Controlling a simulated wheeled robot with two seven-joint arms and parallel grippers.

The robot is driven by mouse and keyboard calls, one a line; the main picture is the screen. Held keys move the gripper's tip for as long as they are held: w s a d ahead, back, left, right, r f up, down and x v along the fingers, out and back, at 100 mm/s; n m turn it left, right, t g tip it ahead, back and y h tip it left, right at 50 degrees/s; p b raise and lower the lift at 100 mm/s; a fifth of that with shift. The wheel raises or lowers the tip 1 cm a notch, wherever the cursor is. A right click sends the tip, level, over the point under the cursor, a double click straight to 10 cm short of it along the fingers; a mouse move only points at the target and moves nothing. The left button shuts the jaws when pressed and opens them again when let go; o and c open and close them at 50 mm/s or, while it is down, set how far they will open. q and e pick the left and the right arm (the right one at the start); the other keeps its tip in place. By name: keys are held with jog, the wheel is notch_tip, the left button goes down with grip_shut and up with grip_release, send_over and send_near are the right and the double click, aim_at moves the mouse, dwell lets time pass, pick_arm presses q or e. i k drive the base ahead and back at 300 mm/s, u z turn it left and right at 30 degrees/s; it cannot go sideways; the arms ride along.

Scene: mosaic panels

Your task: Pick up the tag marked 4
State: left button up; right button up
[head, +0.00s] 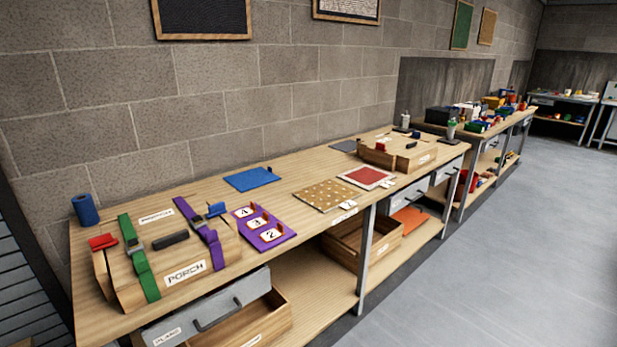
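The tag marked 4 (244,212) is a small white tag on a purple board on the workbench. It is the farthest back in a row with the tags marked 3 (257,223) and 2 (271,234). Small orange-brown pieces stand beside the tags on the purple board (281,238). Neither of my grippers shows in the head view.
A wooden box labelled PORCH (185,273) with green and purple straps stands left of the purple board. A blue mat (249,179), a dotted board (325,195) and a red panel (366,177) lie on the workbench (290,209). Grey floor (500,250) on the right is clear.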

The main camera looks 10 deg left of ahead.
aim_at(246, 211)
jog(key=z, duration=0.6)
jog(key=k, duration=0.65)
jog(key=z, duration=0.55)
jog(key=i, duration=3.35)
jog(key=u, duration=1.1)
jog(key=i, duration=1.1)
jog(key=u, duration=1.6)
jog(key=i, duration=0.65)
jog(key=u, duration=0.45)
